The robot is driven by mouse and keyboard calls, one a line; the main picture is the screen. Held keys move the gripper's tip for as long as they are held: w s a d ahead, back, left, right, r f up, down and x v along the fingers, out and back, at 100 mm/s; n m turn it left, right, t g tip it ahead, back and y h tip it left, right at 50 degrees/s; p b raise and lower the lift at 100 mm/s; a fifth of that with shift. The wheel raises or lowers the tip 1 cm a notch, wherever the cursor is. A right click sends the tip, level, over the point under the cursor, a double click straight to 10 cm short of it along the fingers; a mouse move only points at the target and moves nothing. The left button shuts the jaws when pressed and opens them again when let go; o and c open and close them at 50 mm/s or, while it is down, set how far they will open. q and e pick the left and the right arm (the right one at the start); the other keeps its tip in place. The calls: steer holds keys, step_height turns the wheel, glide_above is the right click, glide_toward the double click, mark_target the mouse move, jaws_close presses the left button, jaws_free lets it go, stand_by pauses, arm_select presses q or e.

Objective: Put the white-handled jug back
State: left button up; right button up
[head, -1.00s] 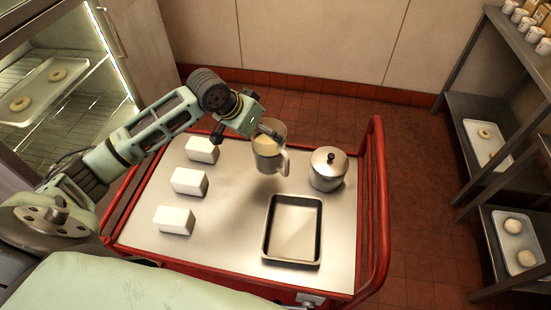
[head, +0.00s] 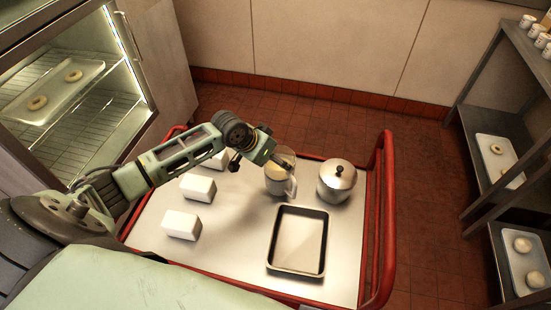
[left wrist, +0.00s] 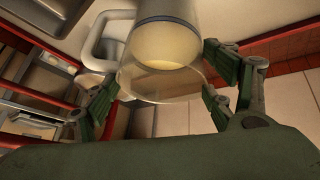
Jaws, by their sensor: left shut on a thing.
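The clear jug (head: 276,183) has a white handle (head: 292,186) and pale cream contents. It is upright, at or just above the metal cart top, left of the lidded pot; I cannot tell if its base touches. My left gripper (head: 271,160) is shut on the jug near its upper part. In the left wrist view, the jug (left wrist: 165,55) sits between the fingers of my left gripper (left wrist: 160,92), with its white handle (left wrist: 88,40) at the upper left. My right gripper is not in view.
The red-framed cart (head: 235,232) carries a lidded metal pot (head: 337,183), a dark-rimmed empty tray (head: 298,241) and several white blocks (head: 197,188). A lit cabinet (head: 75,90) stands left. A shelf rack (head: 485,130) stands right. The cart's front middle is bare.

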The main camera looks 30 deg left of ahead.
arm_select(q)
steer(key=shift+w, duration=0.15)
steer(key=shift+f, duration=0.1)
steer(key=o, duration=2.1)
steer(key=shift+f, duration=0.1)
steer(key=b+v, duration=0.1)
steer(key=v, duration=1.1)
steer(key=shift+d, duration=0.1)
